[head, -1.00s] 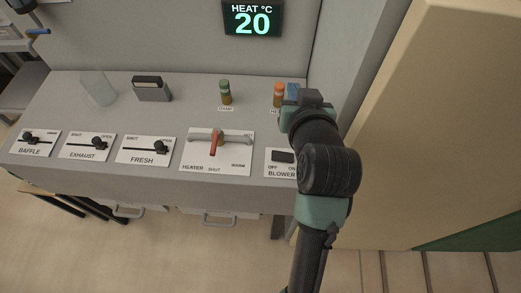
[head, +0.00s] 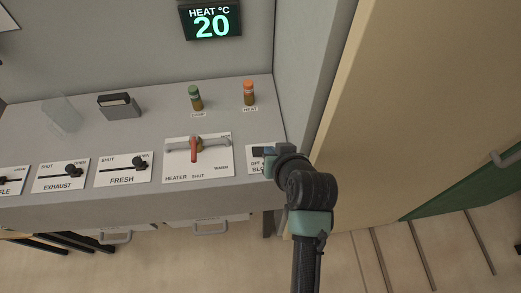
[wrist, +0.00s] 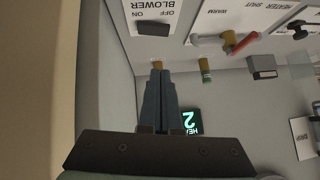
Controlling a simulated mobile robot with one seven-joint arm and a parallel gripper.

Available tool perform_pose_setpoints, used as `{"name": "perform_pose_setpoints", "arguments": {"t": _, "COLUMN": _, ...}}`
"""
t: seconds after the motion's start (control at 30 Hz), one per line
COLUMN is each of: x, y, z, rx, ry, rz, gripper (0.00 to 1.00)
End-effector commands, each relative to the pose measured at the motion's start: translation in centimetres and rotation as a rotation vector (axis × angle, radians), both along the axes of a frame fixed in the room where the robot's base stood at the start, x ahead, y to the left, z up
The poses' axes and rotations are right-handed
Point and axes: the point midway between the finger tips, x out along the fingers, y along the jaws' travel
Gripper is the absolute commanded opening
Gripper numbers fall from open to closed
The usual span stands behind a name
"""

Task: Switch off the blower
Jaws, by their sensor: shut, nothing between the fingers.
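The blower panel (head: 253,166) is a white plate at the right end of the grey console, partly hidden by my gripper (head: 262,152) in the head view. In the wrist view the panel (wrist: 176,14) appears upside down, with OFF and ON marks and a dark switch (wrist: 153,28). I cannot tell which side of the switch is pressed. My gripper (wrist: 159,73) is shut and empty. Its fingertips appear apart from the switch in the wrist view; their height over the panel is unclear.
The heater panel (head: 212,171) with a red-tipped lever lies left of the blower. A grey side wall (head: 305,80) and a beige panel (head: 400,100) bound the right. The display (head: 211,20) reads 20.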

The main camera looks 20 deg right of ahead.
Motion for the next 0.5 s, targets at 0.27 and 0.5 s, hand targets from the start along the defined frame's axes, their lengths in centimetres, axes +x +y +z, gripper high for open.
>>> {"name": "perform_pose_setpoints", "arguments": {"t": 0.27, "x": 3.2, "y": -0.3, "z": -3.1, "rx": 0.001, "ry": 0.002, "rz": 0.0, "gripper": 0.0}}
{"name": "perform_pose_setpoints", "arguments": {"t": 0.5, "x": 5.8, "y": -0.6, "z": -5.6, "rx": -0.001, "ry": 0.001, "rz": 0.002, "gripper": 0.0}}
